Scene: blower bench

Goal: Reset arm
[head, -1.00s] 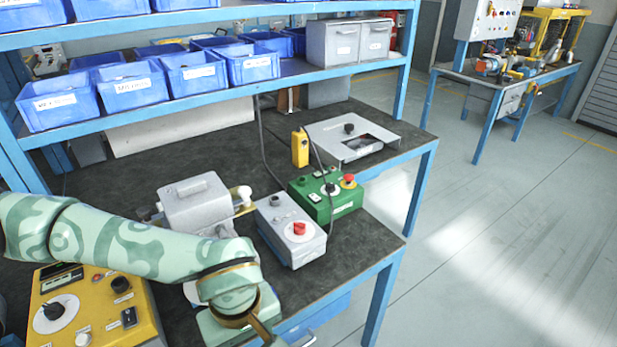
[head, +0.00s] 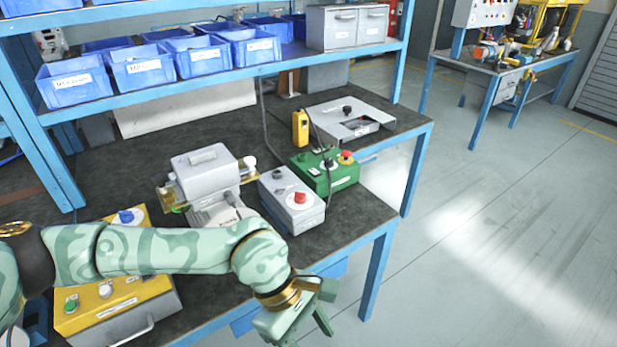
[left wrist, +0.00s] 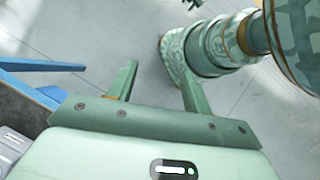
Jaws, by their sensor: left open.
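My left arm comes in from the left in the head view, over the yellow control box and the front of the bench. My left gripper (head: 328,308) is open and empty. It is off the bench's front edge, near the front right leg. In the left wrist view its two fingers (left wrist: 157,68) stand apart with grey floor behind them and nothing between them. I cannot make out my right gripper in either view.
The dark bench (head: 130,172) holds a yellow control box (head: 120,292), a grey handled device (head: 205,170), a grey box with a red knob (head: 292,207), a green box (head: 328,178) and a yellow pendant (head: 300,128). Blue bins (head: 140,75) line the shelf. Floor at right is clear.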

